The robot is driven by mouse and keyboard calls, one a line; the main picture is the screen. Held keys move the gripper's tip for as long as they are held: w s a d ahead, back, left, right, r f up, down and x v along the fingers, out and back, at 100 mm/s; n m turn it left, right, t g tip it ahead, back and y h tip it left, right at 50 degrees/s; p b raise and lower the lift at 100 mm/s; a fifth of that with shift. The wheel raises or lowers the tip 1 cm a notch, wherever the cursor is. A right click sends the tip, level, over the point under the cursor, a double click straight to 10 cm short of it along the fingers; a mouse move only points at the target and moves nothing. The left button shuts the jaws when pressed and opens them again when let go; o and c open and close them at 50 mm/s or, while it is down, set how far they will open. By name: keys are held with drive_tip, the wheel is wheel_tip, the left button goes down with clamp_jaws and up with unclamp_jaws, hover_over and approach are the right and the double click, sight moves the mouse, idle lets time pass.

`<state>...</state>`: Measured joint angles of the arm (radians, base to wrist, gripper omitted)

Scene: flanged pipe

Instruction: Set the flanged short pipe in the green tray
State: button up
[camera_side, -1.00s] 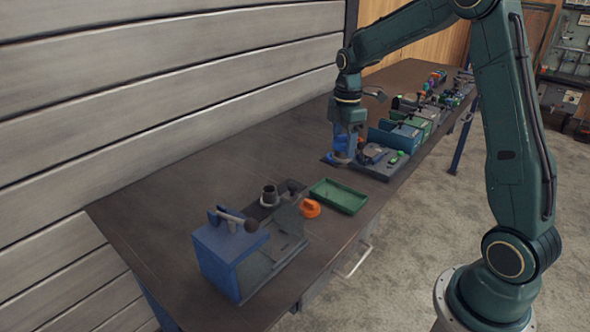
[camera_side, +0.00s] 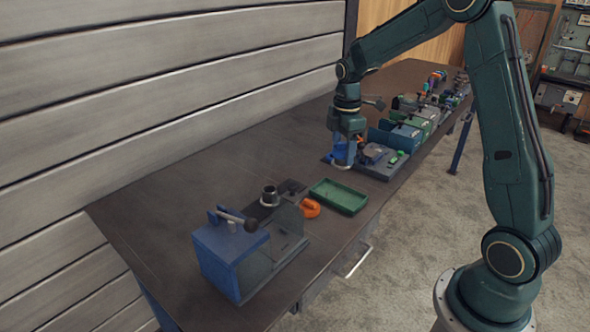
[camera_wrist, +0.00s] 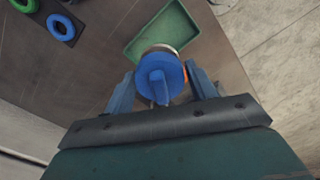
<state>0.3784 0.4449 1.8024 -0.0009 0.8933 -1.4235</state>
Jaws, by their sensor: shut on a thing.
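The green tray (camera_side: 339,195) lies empty near the bench's front edge; it also shows in the wrist view (camera_wrist: 142,44), beyond my fingers. My gripper (camera_side: 344,160) is over the bench behind the tray in the side view. In the wrist view my gripper (camera_wrist: 161,88) is shut on a round blue piece (camera_wrist: 160,75) with a raised ridge and a pale metal rim. Its far side is hidden, so I cannot tell its full shape.
An orange piece (camera_side: 309,208) lies just left of the tray. A blue vise-like fixture (camera_side: 232,253) stands at the near left. Bins and parts (camera_side: 405,137) crowd the bench to the right. A green ring (camera_wrist: 23,5) and a blue ring (camera_wrist: 61,28) show at upper left.

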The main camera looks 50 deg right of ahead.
drive_tip(key=shift+f, duration=5.2)
idle(2.8)
